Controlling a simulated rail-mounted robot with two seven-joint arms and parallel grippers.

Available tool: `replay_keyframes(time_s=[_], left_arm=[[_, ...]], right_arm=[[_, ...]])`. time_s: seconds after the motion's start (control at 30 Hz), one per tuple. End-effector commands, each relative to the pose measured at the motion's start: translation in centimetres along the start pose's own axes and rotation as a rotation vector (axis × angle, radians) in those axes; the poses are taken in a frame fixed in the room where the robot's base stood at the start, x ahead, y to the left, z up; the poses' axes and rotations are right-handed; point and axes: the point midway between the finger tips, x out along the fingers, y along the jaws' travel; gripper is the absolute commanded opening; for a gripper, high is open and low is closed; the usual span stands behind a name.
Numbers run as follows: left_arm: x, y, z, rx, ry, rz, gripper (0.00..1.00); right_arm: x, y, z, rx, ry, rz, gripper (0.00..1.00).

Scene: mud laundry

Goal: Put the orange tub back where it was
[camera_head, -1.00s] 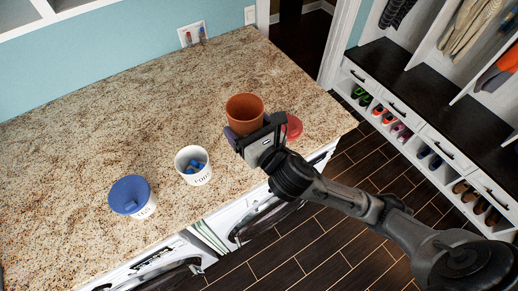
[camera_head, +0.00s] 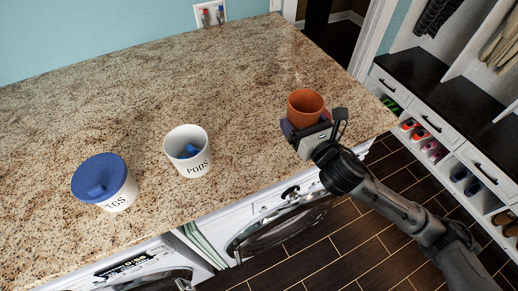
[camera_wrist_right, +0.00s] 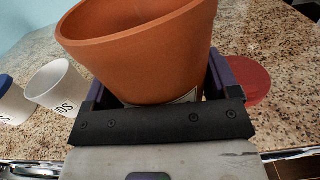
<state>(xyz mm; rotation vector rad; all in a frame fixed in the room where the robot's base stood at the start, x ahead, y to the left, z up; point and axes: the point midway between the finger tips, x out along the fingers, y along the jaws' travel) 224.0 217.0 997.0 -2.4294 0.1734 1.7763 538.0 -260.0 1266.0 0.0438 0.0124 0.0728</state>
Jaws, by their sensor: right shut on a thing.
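The orange tub (camera_head: 306,106) is near the right end of the granite counter, its open mouth facing up. My right gripper (camera_head: 309,128) is shut on its lower part. In the wrist view the tub (camera_wrist_right: 140,50) sits between the two dark fingers, tilted a little in the picture, with part of a pale label low on its front. I cannot tell whether its base touches the counter or hangs just above it. My left gripper is not in view.
A white PODS tub (camera_head: 188,152) with blue pods and a white tub with a blue lid (camera_head: 98,176) stand to the left. A red disc (camera_wrist_right: 250,80) lies on the counter right of the gripper. The counter's front edge is close; washing machines (camera_head: 285,222) are below.

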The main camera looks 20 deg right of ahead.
Motion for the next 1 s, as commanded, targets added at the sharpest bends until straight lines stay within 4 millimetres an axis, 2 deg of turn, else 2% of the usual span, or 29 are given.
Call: replay_keyframes(time_s=[0.17,0.4,0.6,0.87,1.0], left_arm=[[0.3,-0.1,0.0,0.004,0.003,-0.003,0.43],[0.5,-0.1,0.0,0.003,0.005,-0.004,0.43],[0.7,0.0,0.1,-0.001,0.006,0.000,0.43],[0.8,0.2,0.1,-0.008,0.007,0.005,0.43],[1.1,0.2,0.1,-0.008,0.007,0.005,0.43]], right_arm=[[1.9,1.6,-1.8,0.007,0.001,0.003,0.43],[5.6,4.9,-4.9,0.007,0.002,0.003,0.43],[7.8,6.6,-6.7,0.004,0.000,0.001,0.43],[8.6,7.3,-7.6,0.001,0.001,0.001,0.43],[8.6,7.3,-9.5,0.003,0.004,0.001,0.43]])
